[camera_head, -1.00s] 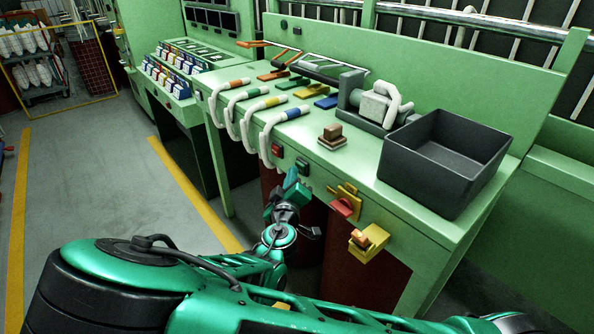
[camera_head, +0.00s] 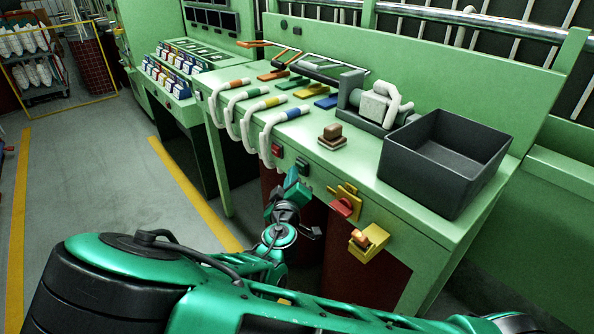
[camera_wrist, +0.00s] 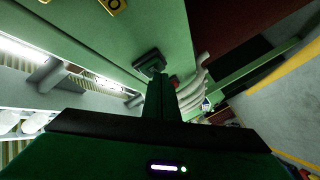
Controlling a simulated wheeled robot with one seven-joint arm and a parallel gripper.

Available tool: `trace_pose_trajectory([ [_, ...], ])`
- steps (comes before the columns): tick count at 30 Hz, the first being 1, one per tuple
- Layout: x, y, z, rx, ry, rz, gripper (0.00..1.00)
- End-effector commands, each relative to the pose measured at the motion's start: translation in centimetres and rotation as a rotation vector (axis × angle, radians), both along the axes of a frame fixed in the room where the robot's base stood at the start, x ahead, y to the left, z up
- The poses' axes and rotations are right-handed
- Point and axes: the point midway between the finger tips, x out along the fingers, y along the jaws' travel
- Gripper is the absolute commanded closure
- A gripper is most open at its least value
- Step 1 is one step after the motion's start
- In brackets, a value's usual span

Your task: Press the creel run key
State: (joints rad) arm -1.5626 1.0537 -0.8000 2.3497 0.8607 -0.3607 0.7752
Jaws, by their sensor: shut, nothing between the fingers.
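Two small keys sit on the green front face of the bench: a red key (camera_head: 277,150) and, just right of it, a dark green key (camera_head: 302,165). No lettering is readable, so I cannot tell by label which is the creel run key. My gripper (camera_head: 292,179) is shut and empty, just below and left of the dark green key. In the wrist view the gripper (camera_wrist: 157,78) points toward the dark square key (camera_wrist: 149,61), and its tip overlaps the key's lower edge; contact cannot be told. The red key (camera_wrist: 174,82) shows right of the fingers.
White hoses (camera_head: 267,135) hang over the bench edge beside the red key. A red knob on a yellow plate (camera_head: 343,206) and an orange knob on a yellow bracket (camera_head: 368,240) jut out to the right. A dark grey bin (camera_head: 440,165) stands on the bench.

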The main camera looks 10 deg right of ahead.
Motion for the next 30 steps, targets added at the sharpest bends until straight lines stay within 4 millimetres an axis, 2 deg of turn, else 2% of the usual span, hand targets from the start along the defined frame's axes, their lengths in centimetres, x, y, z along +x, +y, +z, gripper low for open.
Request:
trace_pose_trajectory([
  [6, -0.6, 0.9, 0.0, 0.001, 0.001, 0.001, 1.00],
  [17, -0.7, 1.1, 0.0, 0.000, 0.000, 0.001, 1.00],
  [30, -2.6, 4.0, 0.0, 0.001, 0.001, 0.003, 1.00],
])
